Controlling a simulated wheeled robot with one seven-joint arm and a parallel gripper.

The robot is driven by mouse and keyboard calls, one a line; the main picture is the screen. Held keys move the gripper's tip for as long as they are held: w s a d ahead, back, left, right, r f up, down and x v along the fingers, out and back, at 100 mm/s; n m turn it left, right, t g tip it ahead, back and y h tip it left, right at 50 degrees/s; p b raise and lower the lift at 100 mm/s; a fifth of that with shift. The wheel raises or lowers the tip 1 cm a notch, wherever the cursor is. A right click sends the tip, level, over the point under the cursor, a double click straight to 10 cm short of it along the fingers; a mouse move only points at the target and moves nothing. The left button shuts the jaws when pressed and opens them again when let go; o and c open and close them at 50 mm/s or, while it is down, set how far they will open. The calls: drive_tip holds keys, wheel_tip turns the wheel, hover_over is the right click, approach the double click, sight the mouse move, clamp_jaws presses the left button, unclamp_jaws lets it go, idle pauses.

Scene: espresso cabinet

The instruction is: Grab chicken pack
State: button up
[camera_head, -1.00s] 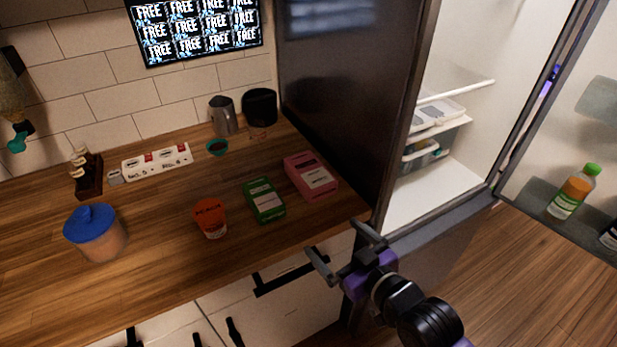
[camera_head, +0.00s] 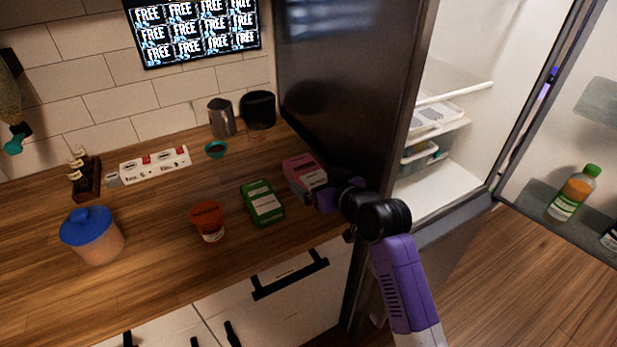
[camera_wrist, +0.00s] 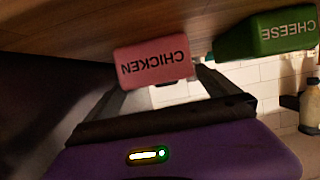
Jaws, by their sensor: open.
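The pink chicken pack (camera_head: 303,172) lies on the wooden counter at its right end, beside the dark fridge side. It also shows in the wrist view (camera_wrist: 153,64), upside down with the word CHICKEN readable. My gripper (camera_head: 322,196) is at the near side of the pack, over the counter's front edge, and partly hides it. In the wrist view my open gripper (camera_wrist: 162,80) has one finger toward each side of the pack. I cannot tell whether either finger touches it.
A green cheese pack (camera_head: 263,202) lies just left of the chicken pack. An orange cup (camera_head: 208,221) and a blue-lidded jar (camera_head: 92,236) stand farther left. The fridge side panel (camera_head: 350,95) rises close on the right. A metal jug (camera_head: 221,118) stands at the back.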

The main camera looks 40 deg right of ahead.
sight(311, 173)
drive_tip(key=shift+r+p+x, duration=0.2)
drive_tip(key=shift+p+x, duration=0.1)
drive_tip(key=shift+x, duration=2.05)
drive_tip(key=shift+w, duration=0.1)
drive_tip(key=c, duration=1.6)
drive_tip(key=shift+r, duration=0.1)
drive_tip(key=c, duration=0.3)
